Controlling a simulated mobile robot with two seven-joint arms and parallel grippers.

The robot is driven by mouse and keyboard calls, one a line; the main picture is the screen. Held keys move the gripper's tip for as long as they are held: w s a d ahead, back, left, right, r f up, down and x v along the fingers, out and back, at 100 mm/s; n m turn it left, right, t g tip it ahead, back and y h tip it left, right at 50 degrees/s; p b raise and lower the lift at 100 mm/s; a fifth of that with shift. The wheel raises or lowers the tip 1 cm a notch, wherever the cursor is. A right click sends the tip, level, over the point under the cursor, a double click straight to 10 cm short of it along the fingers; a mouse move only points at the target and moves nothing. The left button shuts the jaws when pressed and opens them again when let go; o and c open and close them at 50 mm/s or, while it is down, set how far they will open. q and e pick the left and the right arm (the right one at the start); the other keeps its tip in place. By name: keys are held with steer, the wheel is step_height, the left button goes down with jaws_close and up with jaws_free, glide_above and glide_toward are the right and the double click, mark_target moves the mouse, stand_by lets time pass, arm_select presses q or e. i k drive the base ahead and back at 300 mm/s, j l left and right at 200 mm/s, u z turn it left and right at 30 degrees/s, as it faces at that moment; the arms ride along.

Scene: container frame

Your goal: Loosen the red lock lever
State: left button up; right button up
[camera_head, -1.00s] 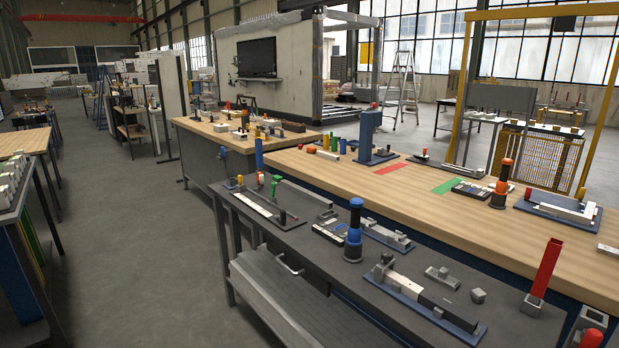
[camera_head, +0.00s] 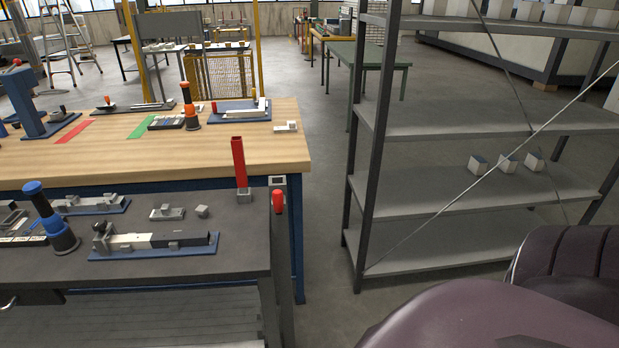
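Two red parts show at the right end of the grey workbench (camera_head: 190,262). One is a small red rounded handle (camera_head: 278,201) below a grey box-like fitting (camera_head: 278,182) at the bench's right edge. The other is a tall red square bar (camera_head: 239,162) standing upright in a grey block on the bench top. I cannot tell for certain which is the lock lever; the handle looks more like one. Neither gripper is in view, and nothing is seen touching either red part.
Blue fixture plates (camera_head: 150,252) with metal blocks and a blue-black post (camera_head: 50,220) stand on the grey bench. Behind it is a wooden-topped bench (camera_head: 250,145). A grey metal shelf rack (camera_head: 450,220) stands at right. Bare floor (camera_head: 328,200) lies between.

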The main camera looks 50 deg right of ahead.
mark_target(277, 195)
steer(key=z, duration=1.25)
